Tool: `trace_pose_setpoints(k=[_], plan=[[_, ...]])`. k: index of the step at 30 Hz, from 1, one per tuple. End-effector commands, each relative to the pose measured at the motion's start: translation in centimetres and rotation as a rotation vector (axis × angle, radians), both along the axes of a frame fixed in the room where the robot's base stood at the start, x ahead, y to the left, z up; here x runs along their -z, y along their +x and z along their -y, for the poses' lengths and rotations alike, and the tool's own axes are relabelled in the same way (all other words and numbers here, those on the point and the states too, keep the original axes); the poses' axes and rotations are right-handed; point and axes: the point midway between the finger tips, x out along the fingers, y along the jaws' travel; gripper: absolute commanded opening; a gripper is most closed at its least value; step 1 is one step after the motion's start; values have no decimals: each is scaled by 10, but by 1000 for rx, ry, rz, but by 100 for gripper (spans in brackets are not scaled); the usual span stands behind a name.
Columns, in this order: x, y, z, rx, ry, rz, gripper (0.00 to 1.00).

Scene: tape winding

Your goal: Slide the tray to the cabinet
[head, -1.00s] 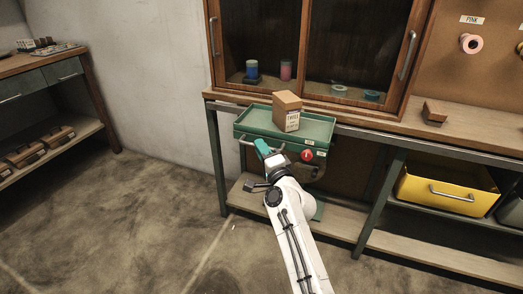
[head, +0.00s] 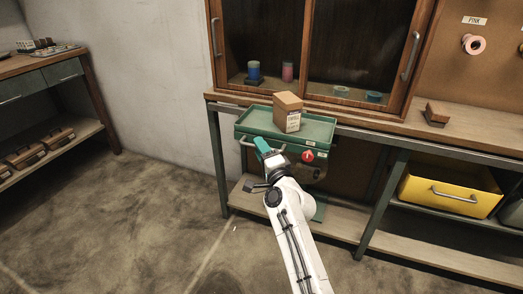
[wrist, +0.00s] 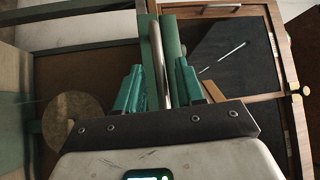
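The green tray (head: 317,131) is in front of the wooden glass-fronted cabinet (head: 309,45), close to the bench edge. A brown cardboard box (head: 288,112) stands on it. A metal handle bar runs along the tray's near side. My gripper (head: 261,145) is at the left part of this bar. In the wrist view, the teal fingers of my gripper (wrist: 160,66) are apart, one on each side of the metal bar (wrist: 158,62). Gaps show between the fingers and the bar. My arm hides part of the tray's support.
A wooden block (head: 436,113) lies on the bench to the right. A yellow bin (head: 448,187) is on the shelf below. Open floor (head: 150,220) lies to the left.

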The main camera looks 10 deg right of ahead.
Motion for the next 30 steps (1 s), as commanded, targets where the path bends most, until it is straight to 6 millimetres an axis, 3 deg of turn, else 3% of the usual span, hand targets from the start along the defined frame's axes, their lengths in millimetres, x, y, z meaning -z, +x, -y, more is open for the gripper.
trace_pose_setpoints(k=[7, 21, 30], plan=[[2, -17, 3, 0, -1, -2, 38], [13, -91, 18, 0, 0, -2, 38], [15, -104, 21, 0, 0, 0, 38]])
